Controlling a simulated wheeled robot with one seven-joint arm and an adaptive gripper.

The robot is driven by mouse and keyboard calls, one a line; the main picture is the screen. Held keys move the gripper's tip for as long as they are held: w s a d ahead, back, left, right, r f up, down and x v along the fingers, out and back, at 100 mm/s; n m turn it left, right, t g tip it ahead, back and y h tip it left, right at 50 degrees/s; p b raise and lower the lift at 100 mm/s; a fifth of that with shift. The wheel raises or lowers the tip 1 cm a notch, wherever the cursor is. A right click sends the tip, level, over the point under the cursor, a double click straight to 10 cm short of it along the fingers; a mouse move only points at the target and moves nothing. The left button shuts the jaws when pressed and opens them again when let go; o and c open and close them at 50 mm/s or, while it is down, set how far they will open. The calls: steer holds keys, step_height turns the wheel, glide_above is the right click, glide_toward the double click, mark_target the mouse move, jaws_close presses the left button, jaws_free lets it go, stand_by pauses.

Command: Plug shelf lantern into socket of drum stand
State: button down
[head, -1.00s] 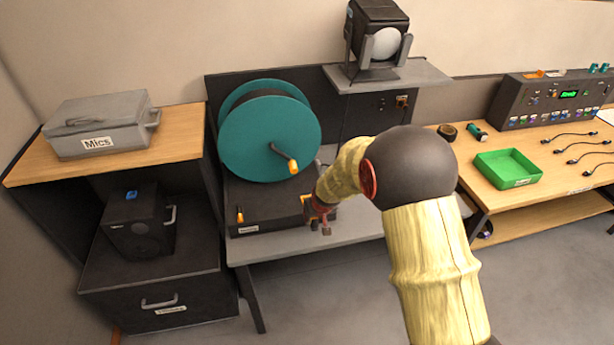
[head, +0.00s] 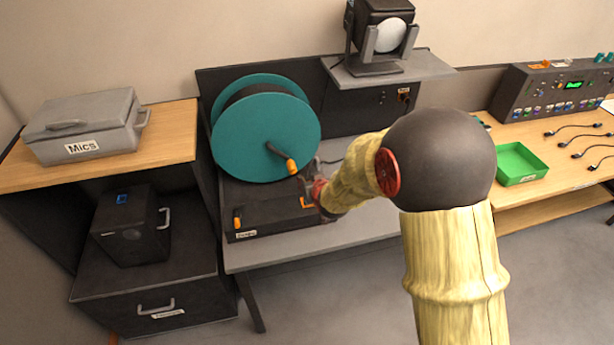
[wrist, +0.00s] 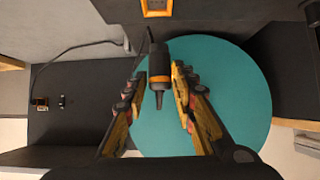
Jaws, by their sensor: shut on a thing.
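The shelf lantern (head: 385,35) is a black lamp with a pale round lens on a grey wall shelf in the head view. In the wrist view, my gripper (wrist: 160,75) is shut on a black plug (wrist: 158,65) with an orange band. A dark cable (wrist: 75,47) runs from the plug to the left. The drum stand (head: 265,218) is a low dark box under the teal drum. An orange-framed socket (wrist: 157,6) shows at the wrist view's top edge, apart from the plug. In the head view, my gripper (head: 310,188) is over the stand's right part; the plug is hard to make out.
Another socket (head: 403,95) is on the dark back panel. The grey bench top (head: 285,255) has clear room in front of the stand. A green tray (head: 520,165) is at right.

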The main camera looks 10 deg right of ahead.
steer(key=shift+f+b, duration=1.4)
steer(key=shift+f, duration=1.15)
steer(key=shift+s+f+b, duration=0.15)
steer(key=shift+f+b, duration=0.9)
steer(key=shift+b, duration=0.35)
stand_by(0.6)
steer(key=shift+s+f, duration=0.15)
steer(key=shift+f, duration=0.05)
stand_by(0.5)
steer(key=c, duration=1.7)
jaws_free()
steer(key=shift+c, duration=0.2)
steer(key=o, duration=0.4)
steer(key=shift+c, duration=0.2)
steer(key=shift+r, duration=0.15)
steer(key=shift+s+r, duration=0.1)
steer(key=shift+r, duration=0.05)
steer(key=v, duration=1.1)
steer(key=shift+s, duration=0.25)
